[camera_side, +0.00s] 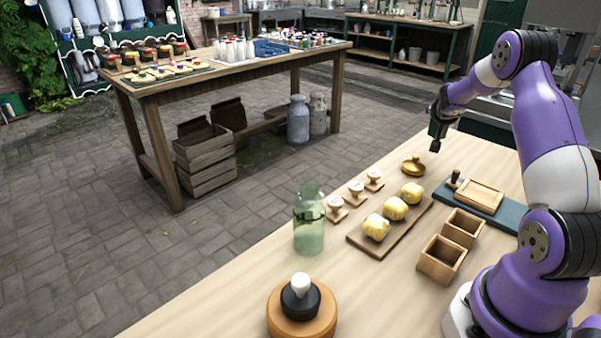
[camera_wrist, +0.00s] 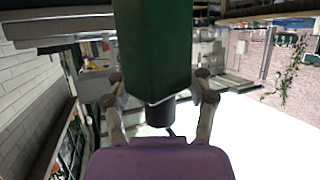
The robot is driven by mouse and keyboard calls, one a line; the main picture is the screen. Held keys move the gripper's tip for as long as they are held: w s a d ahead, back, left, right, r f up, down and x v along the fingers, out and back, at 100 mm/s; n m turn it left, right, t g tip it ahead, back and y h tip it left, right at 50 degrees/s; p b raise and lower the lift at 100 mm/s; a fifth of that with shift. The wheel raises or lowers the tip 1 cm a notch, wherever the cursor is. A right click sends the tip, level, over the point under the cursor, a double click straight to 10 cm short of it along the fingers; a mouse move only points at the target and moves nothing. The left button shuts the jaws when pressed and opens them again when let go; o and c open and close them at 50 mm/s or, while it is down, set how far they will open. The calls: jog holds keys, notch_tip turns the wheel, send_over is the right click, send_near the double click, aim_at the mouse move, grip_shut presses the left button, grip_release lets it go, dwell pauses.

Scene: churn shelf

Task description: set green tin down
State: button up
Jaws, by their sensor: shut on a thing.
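The green tin (camera_wrist: 153,50) fills the upper middle of the wrist view, between the two fingers of my gripper (camera_wrist: 160,98). My gripper is shut on it. In the side view, my gripper (camera_side: 440,112) is at the upper right, near the table's back edge. The tin (camera_side: 437,129) looks small and dark there, and its outline is hard to separate from the gripper. It appears held up in the air; its exact height over the table cannot be told.
On the wooden table (camera_side: 230,300) stand a green glass jar (camera_side: 309,235), a board with yellow butter pieces (camera_side: 395,208), several stamps (camera_side: 356,190), a brass piece (camera_side: 413,167), wooden boxes (camera_side: 441,260) and a blue mat (camera_side: 510,215). A black-and-white knob (camera_side: 300,297) stands in front.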

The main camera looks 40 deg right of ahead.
aim_at(446, 131)
jog(key=shift+s+d+f, duration=0.25)
jog(key=shift+d+f, duration=0.3)
jog(key=shift+f, duration=0.5)
jog(key=shift+s+d+f, duration=0.3)
jog(key=shift+d+f, duration=0.25)
jog(key=shift+f, duration=0.45)
jog(key=shift+s+d+f, duration=0.25)
jog(key=shift+d+f, duration=0.3)
jog(key=shift+f, duration=0.5)
grip_shut()
jog(key=o, duration=1.5)
grip_release()
